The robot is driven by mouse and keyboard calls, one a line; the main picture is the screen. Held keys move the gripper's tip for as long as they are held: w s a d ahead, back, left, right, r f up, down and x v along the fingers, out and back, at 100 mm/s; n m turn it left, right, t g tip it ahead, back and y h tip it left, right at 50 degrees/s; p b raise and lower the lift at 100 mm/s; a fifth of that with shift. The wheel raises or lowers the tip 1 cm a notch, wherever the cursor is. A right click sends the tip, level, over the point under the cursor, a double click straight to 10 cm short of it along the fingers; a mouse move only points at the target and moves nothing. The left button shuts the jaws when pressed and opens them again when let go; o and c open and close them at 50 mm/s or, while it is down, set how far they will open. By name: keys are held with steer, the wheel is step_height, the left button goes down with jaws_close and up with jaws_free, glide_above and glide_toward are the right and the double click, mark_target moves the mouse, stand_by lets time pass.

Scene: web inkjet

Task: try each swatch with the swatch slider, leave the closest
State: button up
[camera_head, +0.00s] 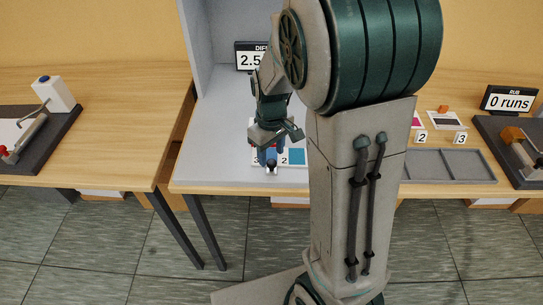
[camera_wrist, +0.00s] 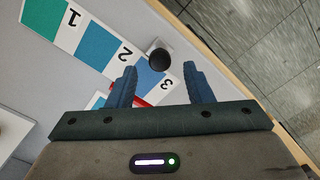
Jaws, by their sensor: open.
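The swatch strip (camera_wrist: 95,50) lies on the light grey booth floor. In the wrist view it shows numbers 1, 2 and 3 beside green, teal and blue patches. The swatch slider shows a round black knob (camera_wrist: 159,59) on a pale mount at the strip's edge, near number 3. The knob also shows in the head view (camera_head: 271,168). My gripper (camera_wrist: 160,70) is open, its two blue fingers spread either side of the knob's line; whether they reach around it I cannot tell. A red piece shows partly behind the left finger.
To the right are a grey compartment tray (camera_head: 447,166), cards numbered 2 and 3, and a display (camera_head: 509,100) reading "0 runs". A device on a dark base (camera_head: 47,145) stands on the left table. A grey booth wall (camera_head: 222,45) rises left of my gripper.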

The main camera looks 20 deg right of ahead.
steer(key=shift+f, duration=1.3)
jaws_close()
steer(key=shift+w+a, duration=0.1)
